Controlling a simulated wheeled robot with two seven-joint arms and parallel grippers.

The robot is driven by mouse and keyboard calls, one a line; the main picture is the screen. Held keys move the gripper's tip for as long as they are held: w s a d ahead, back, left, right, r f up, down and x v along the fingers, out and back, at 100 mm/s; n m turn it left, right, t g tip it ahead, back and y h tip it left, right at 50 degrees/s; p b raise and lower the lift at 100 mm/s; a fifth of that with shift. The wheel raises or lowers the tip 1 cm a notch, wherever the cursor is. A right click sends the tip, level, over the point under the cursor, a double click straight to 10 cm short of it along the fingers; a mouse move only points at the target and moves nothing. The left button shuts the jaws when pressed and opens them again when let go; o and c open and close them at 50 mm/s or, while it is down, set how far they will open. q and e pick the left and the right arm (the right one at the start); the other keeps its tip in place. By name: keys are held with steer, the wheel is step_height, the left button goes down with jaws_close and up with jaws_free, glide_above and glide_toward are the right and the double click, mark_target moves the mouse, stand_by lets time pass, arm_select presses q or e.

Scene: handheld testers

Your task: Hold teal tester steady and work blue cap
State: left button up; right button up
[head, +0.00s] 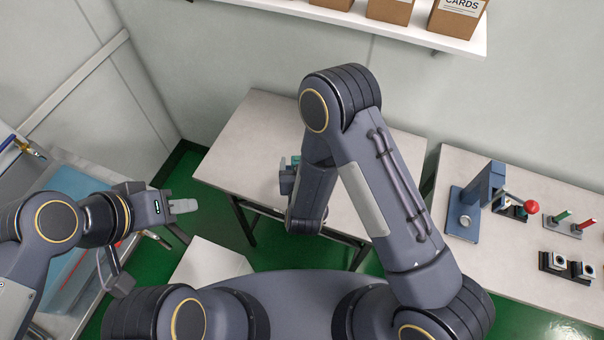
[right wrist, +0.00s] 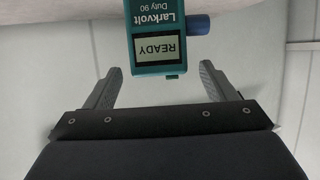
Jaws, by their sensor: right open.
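The teal tester (right wrist: 158,68), marked Larkvolt Duty 90, shows upside down in the right wrist view. Its screen reads READY. The blue cap (right wrist: 198,25) sticks out from its side, at the right in that view. My right gripper (right wrist: 157,78) is open, its two fingers apart on either side of the tester's near end, with no visible contact. In the head view my right arm hides most of that area; a small teal patch (head: 296,160) shows beside it. My left gripper (head: 184,206) is at the left, away from the tester; its finger gap is not clear.
The middle table (head: 245,140) has bare room at its left. On the right table (head: 460,160) stand a blue lever press (head: 468,205) with a red knob, red and green pens and small black blocks. A shelf (head: 400,32) with boxes hangs above. A blue bin (head: 75,190) is at left.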

steer(key=shift+x, duration=2.1)
steer(key=c, duration=1.2)
steer(key=shift+o, duration=0.2)
